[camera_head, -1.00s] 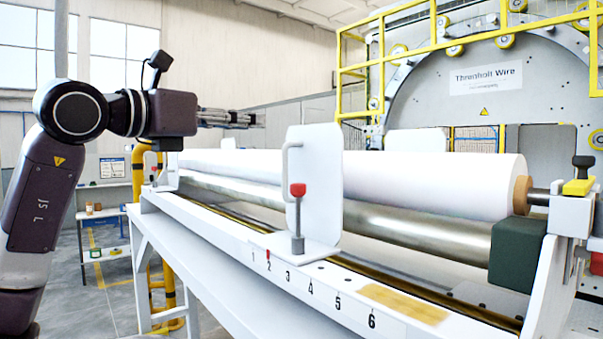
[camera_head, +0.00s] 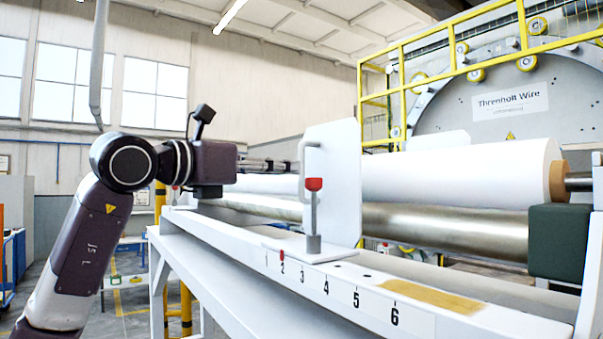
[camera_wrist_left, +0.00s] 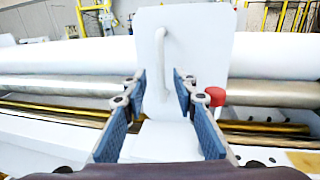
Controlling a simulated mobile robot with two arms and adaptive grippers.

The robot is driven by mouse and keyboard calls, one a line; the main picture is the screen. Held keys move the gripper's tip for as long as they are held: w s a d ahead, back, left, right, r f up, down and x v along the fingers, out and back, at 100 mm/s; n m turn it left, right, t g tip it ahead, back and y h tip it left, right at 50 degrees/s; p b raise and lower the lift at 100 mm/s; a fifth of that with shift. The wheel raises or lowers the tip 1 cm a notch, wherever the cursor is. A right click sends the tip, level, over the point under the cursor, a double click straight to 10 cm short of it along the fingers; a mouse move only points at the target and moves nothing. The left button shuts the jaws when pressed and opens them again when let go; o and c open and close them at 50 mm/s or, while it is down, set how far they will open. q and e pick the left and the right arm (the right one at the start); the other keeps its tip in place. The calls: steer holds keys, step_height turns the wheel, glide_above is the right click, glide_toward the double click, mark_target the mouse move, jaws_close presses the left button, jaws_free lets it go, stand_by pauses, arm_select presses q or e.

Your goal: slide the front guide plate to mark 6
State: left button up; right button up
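The front guide plate (camera_head: 345,190) is a white upright plate standing on a flat foot on the rail. A white handle (camera_head: 303,172) is on its left face, and a clamp lever with a red knob (camera_head: 314,184) stands on its foot. The foot is beside marks 2 to 4; mark 6 (camera_head: 395,318) is farther right along the rail. My left gripper (camera_head: 270,165) is left of the plate, facing it. In the left wrist view my left gripper (camera_wrist_left: 159,78) is open and empty, with the handle (camera_wrist_left: 160,50) between its fingers in the picture. My right gripper is not in view.
A white roll (camera_head: 450,172) and a steel roller (camera_head: 440,225) run behind the rail. A tan patch (camera_head: 435,295) lies on the rail near mark 6. A dark green block (camera_head: 560,243) is at the right end. A red mark (camera_head: 282,255) is at 2.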

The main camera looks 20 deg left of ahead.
mark_target(302, 193)
arm_select(q)
steer(key=p+x, duration=0.2)
steer(key=x, duration=0.4)
steer(key=shift+w+d+p, duration=0.1)
steer(key=shift+w+p, duration=0.05)
steer(key=shift+p, duration=0.2)
steer(key=shift+c, duration=0.2)
jaws_close()
